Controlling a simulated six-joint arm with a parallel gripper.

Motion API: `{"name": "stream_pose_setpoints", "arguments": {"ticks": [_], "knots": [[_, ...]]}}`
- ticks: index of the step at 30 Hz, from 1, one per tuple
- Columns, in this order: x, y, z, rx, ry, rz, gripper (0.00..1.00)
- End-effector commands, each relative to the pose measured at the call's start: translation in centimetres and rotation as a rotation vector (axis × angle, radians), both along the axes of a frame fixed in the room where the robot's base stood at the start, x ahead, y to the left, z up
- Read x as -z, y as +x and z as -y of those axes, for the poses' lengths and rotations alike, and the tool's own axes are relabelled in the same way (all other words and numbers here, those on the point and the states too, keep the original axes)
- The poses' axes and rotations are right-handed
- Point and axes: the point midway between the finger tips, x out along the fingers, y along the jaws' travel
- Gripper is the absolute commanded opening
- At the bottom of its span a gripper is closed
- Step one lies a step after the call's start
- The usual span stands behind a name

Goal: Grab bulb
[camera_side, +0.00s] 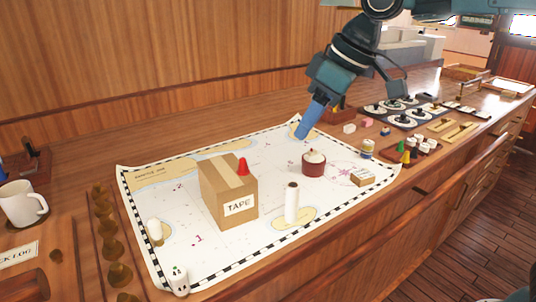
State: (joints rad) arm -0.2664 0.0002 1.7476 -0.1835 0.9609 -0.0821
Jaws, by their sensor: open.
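A small white, rounded object (155,232), which may be the bulb, stands near the left edge of the chart; it is too small for me to be sure. My gripper (302,134) hangs over the far edge of the chart, pointing down and to the left. Its blue fingers overlap in this view, and I see nothing held between them. It is open and well apart from the white object, far to its right and further back.
The chart (205,262) bears a cardboard tape box (228,195) with a red cone (243,166), a white cylinder (292,205) and a red-and-white cupcake-like item (313,165). A mug (22,204) stands at left. Several small items and trays crowd the right.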

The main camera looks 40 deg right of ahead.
Motion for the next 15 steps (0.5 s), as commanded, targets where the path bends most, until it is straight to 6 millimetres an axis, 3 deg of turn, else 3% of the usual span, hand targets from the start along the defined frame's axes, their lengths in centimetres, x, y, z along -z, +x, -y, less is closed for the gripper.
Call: {"name": "stream_pose_setpoints", "arguments": {"ticks": [6, 15], "knots": [[1.3, 4.4, -5.0, -0.119, -0.007, -0.013, 0.51], [4.4, 9.0, -12.1, -0.278, -0.016, -0.024, 0.51]]}}
